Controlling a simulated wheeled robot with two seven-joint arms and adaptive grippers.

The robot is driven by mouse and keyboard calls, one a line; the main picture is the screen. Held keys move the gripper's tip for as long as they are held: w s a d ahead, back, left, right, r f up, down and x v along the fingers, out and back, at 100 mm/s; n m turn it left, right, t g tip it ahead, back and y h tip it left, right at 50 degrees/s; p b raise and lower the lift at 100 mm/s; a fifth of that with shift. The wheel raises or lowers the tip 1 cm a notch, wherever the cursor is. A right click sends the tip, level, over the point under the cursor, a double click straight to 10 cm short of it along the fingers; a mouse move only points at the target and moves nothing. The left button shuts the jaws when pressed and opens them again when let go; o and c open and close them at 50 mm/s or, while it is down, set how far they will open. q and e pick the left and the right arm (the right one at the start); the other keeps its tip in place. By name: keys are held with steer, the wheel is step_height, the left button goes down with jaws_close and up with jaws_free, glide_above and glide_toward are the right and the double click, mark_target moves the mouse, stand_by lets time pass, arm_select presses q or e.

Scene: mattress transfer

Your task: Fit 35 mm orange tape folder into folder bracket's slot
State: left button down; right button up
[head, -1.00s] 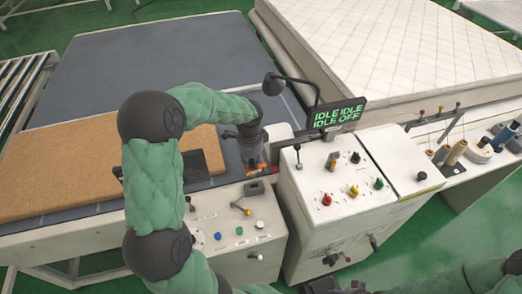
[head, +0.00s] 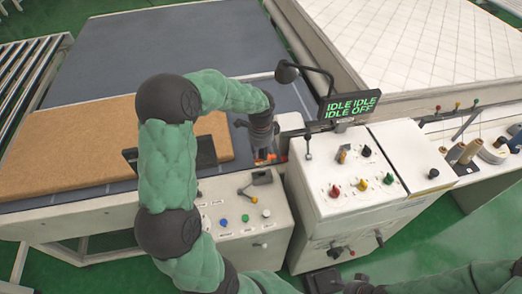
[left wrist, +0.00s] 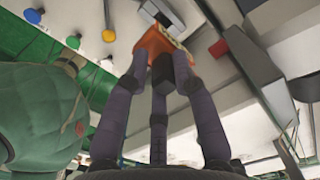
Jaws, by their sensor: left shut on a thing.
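My left gripper (head: 263,150) is shut on the orange tape folder (left wrist: 152,46) and points down beside the white machine, near the bed's right edge. In the left wrist view the fingers (left wrist: 160,65) close around the folder, with a pale grey metal part at its far end. In the head view the fingers mostly hide the folder; a little orange shows by the fingertips. I cannot clearly make out the folder bracket or its slot. A dark end of my right arm (head: 328,281) shows at the bottom edge; its jaws are unclear.
A control box (head: 243,232) with coloured buttons and a lever stands in front of the gripper. A white cabinet (head: 350,205) with knobs and an "IDLE" display (head: 349,105) is to the right. A brown pad (head: 70,148) lies on the bed at left. A quilted mattress (head: 420,45) lies behind.

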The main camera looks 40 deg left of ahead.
mark_target(261, 166)
arm_select(q)
steer(key=shift+w+f+b, duration=0.1)
steer(key=shift+f+b, duration=1)
steer(key=shift+f, duration=0.9)
steer(key=shift+p, duration=0.35)
steer(key=shift+f+b, duration=1.8)
steer(key=shift+f, duration=0.95)
stand_by(0.3)
steer(key=c, duration=0.9)
jaws_free()
steer(key=shift+c, duration=0.2)
steer(key=shift+r, duration=0.1)
step_height(261, 166, up, 12)
steer(key=shift+f, duration=0.1)
